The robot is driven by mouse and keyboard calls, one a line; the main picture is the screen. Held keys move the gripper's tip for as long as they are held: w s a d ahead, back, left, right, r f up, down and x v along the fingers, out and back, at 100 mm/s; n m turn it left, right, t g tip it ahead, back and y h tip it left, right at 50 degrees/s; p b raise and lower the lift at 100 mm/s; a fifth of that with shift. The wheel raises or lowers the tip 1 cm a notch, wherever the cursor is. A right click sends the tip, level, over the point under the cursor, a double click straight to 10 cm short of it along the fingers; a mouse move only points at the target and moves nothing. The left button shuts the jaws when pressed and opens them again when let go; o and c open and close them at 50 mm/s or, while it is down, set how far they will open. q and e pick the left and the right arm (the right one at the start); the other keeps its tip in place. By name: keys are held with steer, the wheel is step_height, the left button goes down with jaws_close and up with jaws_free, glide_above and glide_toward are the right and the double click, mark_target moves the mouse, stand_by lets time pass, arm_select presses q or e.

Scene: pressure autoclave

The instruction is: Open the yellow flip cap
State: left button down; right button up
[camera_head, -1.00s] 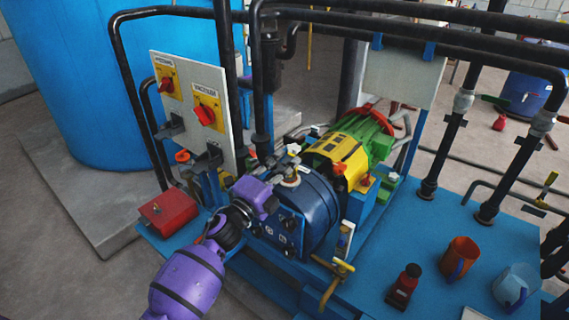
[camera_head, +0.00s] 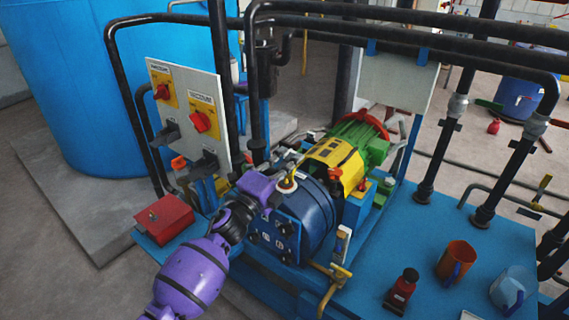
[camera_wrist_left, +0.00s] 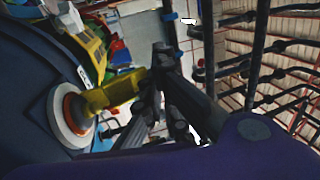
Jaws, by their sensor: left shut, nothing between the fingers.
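The yellow flip cap (camera_wrist_left: 112,92) shows in the left wrist view, joined to a round white and orange ring on a dark blue rounded body. It sticks out from the ring towards my left gripper (camera_wrist_left: 160,75), whose dark fingers are shut and empty beside its outer end. They look very close; I cannot tell whether they touch. In the head view the cap (camera_head: 287,184) is small, on top of the blue vessel (camera_head: 308,215), partly hidden by my left gripper. How far the cap is raised is unclear. My right gripper is not in view.
A grey switch panel (camera_head: 185,90) stands left of the vessel, with a red box (camera_head: 163,218) below it. A yellow and green motor (camera_head: 345,155) sits behind. Black pipes (camera_head: 400,40) cross above. A red bottle (camera_head: 402,290) and an orange mug (camera_head: 456,262) stand at right.

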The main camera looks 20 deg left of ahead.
arm_select(q)
steer(key=shift+w+d+f, duration=0.1)
steer(key=shift+w+d, duration=0.15)
steer(key=shift+w, duration=0.45)
steer(key=shift+w+d+b, duration=0.15)
steer(key=shift+w+b, duration=0.3)
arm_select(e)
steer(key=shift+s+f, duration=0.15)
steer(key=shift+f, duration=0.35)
arm_select(q)
steer(key=shift+w, duration=0.15)
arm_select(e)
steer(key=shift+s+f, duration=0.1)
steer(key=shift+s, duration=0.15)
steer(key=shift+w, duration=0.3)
